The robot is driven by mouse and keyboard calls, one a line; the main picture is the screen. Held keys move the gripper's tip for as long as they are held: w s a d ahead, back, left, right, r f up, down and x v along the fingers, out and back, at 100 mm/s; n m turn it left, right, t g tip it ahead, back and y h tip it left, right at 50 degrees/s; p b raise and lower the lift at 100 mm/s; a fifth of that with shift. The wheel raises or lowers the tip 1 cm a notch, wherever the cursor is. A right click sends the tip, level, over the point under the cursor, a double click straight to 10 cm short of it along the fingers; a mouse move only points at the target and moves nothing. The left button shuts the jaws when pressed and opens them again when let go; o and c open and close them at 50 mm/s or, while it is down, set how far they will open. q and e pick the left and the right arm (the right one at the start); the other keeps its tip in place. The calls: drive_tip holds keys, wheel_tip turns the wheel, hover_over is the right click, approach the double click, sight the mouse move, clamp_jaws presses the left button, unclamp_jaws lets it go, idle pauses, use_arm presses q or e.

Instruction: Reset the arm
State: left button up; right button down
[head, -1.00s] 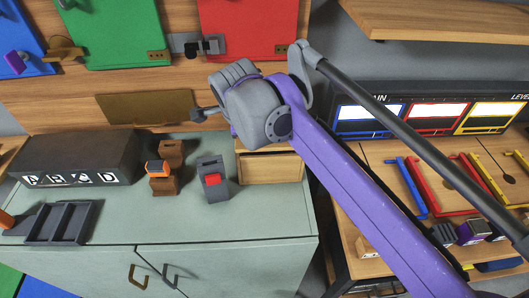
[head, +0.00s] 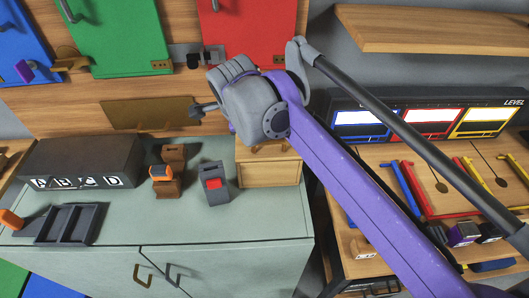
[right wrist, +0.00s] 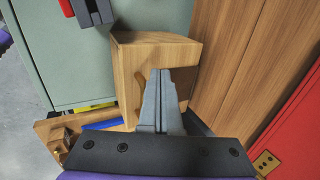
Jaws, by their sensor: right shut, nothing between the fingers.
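My right arm comes in from the right of the head view, a long purple link with a grey wrist. Its gripper (head: 198,112) points left, in front of the wooden wall and above the green-grey cabinet top. In the right wrist view the two grey fingers (right wrist: 160,88) are together with nothing between them. They show in front of a small wooden box (right wrist: 150,55), which is also in the head view (head: 268,173); the wrist hides part of the box's back there. I cannot tell the gap between fingers and box. My left gripper is not in view.
The cabinet (head: 150,228) holds a dark lettered box (head: 80,165), a dark tray (head: 68,224), an orange-and-brown item (head: 163,178) and a grey block with a red part (head: 214,184). Green (head: 118,35) and red (head: 245,30) doors hang behind. A wooden shelf (head: 430,28) is upper right.

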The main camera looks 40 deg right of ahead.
wheel_tip(320, 180, up, 2)
drive_tip(key=shift+r+p, duration=0.2)
drive_tip(key=shift+p, duration=0.6)
